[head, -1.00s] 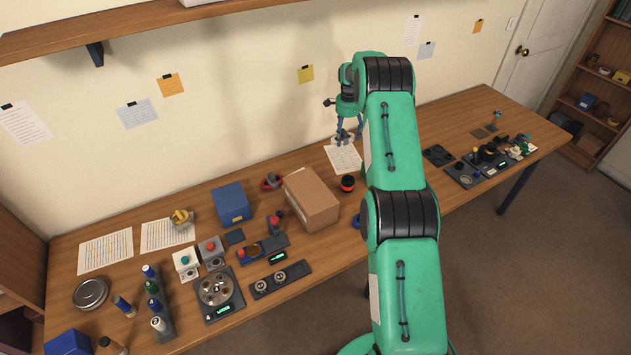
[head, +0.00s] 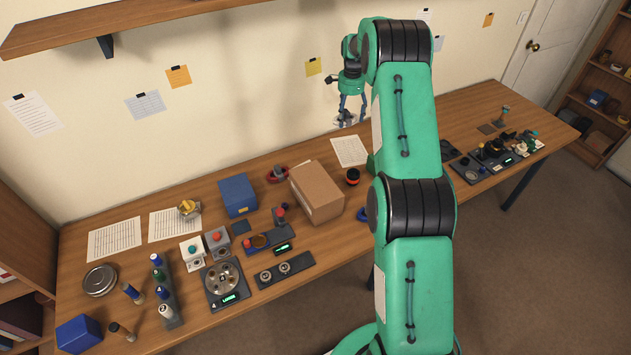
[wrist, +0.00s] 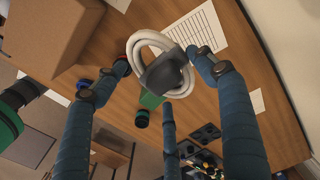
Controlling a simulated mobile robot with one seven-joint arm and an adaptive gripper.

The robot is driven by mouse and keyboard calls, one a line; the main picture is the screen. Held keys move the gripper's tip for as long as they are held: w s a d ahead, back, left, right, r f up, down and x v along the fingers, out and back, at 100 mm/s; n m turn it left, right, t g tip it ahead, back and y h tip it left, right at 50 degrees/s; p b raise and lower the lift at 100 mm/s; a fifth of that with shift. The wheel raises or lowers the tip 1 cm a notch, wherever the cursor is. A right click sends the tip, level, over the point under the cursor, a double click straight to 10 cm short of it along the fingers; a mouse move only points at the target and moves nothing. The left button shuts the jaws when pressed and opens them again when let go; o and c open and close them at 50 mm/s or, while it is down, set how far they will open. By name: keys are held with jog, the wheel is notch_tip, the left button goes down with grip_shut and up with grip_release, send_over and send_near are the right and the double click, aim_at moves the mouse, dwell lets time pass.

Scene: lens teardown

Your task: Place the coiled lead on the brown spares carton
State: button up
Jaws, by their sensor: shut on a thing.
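The coiled lead (wrist: 137,58) is a white loop with a dark block across its middle in the wrist view. My gripper (head: 347,122) is shut on it, with blue fingers on either side of the coil in the wrist view (wrist: 168,62). In the head view the coil (head: 342,120) is small and partly hidden by the fingers, held above the back of the table. The brown spares carton (head: 318,192) sits closed on the table, below and left of my gripper. It also shows at the upper left of the wrist view (wrist: 42,35), apart from the coil.
A blue box (head: 238,195) and a red ring-shaped item (head: 277,173) stand left of the carton. A black and red round item (head: 352,177) stands just right of it. A paper sheet (head: 350,151) lies behind. The wall is close behind my gripper. The carton's top looks bare.

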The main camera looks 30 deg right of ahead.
jog(key=s+a+p, duration=0.5)
jog(key=s+a, duration=0.8)
jog(key=s, duration=0.3)
jog(key=s+a+p, duration=0.5)
jog(key=s+a, duration=0.8)
jog(key=s, duration=0.2)
jog(key=shift+n, duration=0.4)
jog(key=shift+f, duration=2.35)
jog(key=p, duration=0.2)
send_over(318, 183)
jog(key=shift+s+f, duration=0.1)
jog(key=shift+f, duration=0.65)
jog(key=shift+f, duration=0.1)
jog(key=shift+f+p, duration=0.35)
jog(key=shift+f, duration=1.3)
